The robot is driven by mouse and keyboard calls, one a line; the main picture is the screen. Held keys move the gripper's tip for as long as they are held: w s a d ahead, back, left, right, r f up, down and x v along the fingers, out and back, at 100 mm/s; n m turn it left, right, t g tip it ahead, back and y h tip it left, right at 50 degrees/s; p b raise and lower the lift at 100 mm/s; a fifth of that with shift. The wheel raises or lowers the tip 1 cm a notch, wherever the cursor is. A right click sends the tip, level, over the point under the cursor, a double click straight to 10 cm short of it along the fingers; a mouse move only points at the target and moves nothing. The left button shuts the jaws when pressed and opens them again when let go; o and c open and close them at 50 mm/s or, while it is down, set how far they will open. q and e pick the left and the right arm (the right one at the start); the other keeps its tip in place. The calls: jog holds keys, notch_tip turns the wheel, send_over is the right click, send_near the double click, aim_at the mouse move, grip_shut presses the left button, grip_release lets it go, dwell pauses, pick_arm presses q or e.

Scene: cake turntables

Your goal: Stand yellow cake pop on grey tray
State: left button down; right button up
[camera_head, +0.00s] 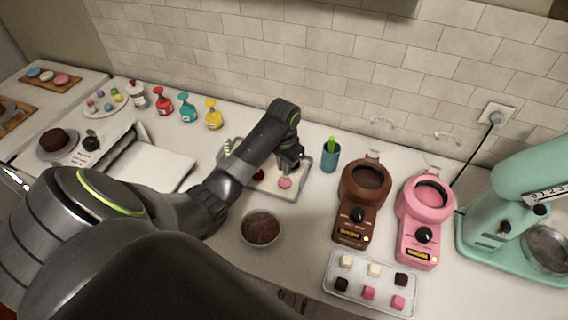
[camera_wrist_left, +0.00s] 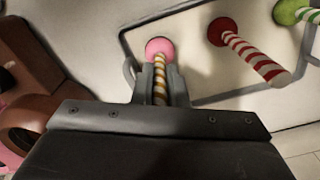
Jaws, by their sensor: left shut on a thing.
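My left gripper (camera_head: 290,168) is shut on the stick of a cake pop. In the left wrist view, the gripper (camera_wrist_left: 161,84) holds this gold-and-white striped stick (camera_wrist_left: 159,66) between its fingers. The held pop's ball is pink (camera_wrist_left: 159,48) and points down, the stick upward. In the head view the pink ball (camera_head: 285,183) is over the grey tray (camera_head: 288,198), near its right end; I cannot tell if it touches. A red pop (camera_head: 258,174) with a red-striped stick and a green-striped pop (camera_head: 227,147) stand farther left on the tray. My right gripper is not in view.
A bowl of brown sprinkles (camera_head: 260,228) stands in front of the tray. A teal cup (camera_head: 330,158) and the brown melter (camera_head: 362,190) are to the right, then the pink melter (camera_head: 425,205). Coloured bottles (camera_head: 213,117) stand behind left. A sweets tray (camera_head: 385,305) lies front right.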

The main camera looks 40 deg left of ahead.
pick_arm(q)
jog(key=shift+f, duration=0.35)
jog(key=c, duration=1.4)
grip_release()
jog(key=shift+o, duration=0.2)
